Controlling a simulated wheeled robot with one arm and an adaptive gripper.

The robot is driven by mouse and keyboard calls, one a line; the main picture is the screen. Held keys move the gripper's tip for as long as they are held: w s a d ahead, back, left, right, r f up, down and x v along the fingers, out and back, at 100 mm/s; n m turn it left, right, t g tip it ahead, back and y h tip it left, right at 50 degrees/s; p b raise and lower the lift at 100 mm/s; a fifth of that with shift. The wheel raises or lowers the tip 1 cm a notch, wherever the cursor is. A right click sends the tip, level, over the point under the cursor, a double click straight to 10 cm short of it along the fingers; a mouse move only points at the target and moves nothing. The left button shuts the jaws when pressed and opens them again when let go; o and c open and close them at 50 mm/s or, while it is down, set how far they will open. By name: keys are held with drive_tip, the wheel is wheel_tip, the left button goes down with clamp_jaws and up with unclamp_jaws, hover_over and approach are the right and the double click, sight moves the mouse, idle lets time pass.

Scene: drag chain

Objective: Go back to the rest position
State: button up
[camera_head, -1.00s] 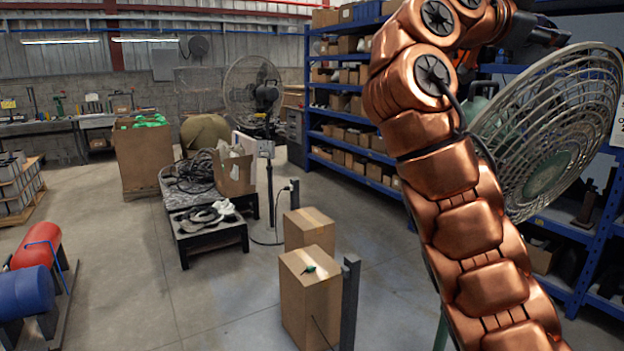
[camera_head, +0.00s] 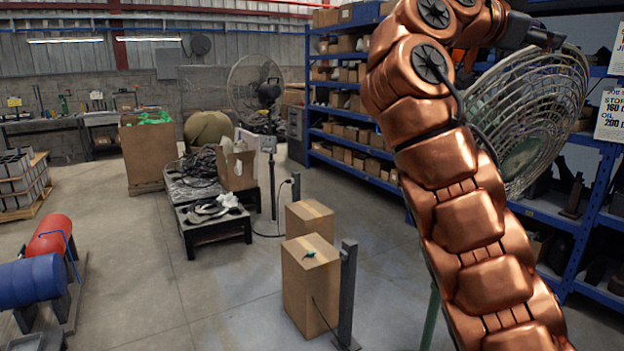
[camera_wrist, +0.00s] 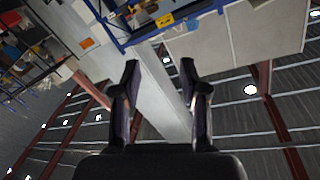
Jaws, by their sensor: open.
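My copper-coloured arm (camera_head: 470,200) rises along the right side of the head view and bends over at the top. Part of the dark wrist end (camera_head: 535,32) shows at the upper right, but the fingertips are not clear there. In the wrist view my gripper (camera_wrist: 161,75) has its two dark fingers apart with nothing between them. Behind the fingers are a pale beam and the roof. A large round wire-guard fan (camera_head: 535,125) stands behind my arm, which partly hides it.
Two cardboard boxes (camera_head: 312,290) stand on the floor beside a dark post (camera_head: 347,290). Blue shelving (camera_head: 318,100) lines the back and right. A low black table (camera_head: 215,235) holds cables and parts. Red and blue tanks (camera_head: 45,270) lie at the left. Floor between is clear.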

wheel_tip(320, 180, down, 18)
drive_tip(key=d+n+g+y+b, duration=0.2)
drive_tip(key=d+n+y+b, duration=0.15)
drive_tip(key=n, duration=0.45)
drive_tip(key=s+a+f+n+g+y+b, duration=0.1)
drive_tip(key=s+a+f+n+y, duration=0.15)
drive_tip(key=s+f, duration=0.65)
drive_tip(key=s+a+f+n+g+y+b, duration=0.2)
drive_tip(key=s+f+n+y, duration=0.15)
drive_tip(key=f, duration=1.15)
drive_tip(key=s+a+f+n+g+y+b, duration=0.1)
drive_tip(key=s+a+f+n+g+y, duration=0.2)
drive_tip(key=s+a+f, duration=0.8)
drive_tip(key=s+a+f+n+g+y+b, duration=0.15)
drive_tip(key=s+a+f+y, duration=0.35)
drive_tip(key=s+f, duration=0.85)
wheel_tip(320, 180, up, 15)
drive_tip(key=w+a+t+p, duration=0.1)
drive_tip(key=p, duration=1.3)
drive_tip(key=shift+w+a+f+t+h, duration=0.2)
drive_tip(key=shift+t+h, duration=0.15)
drive_tip(key=shift+h, duration=0.1)
drive_tip(key=shift+n, duration=0.25)
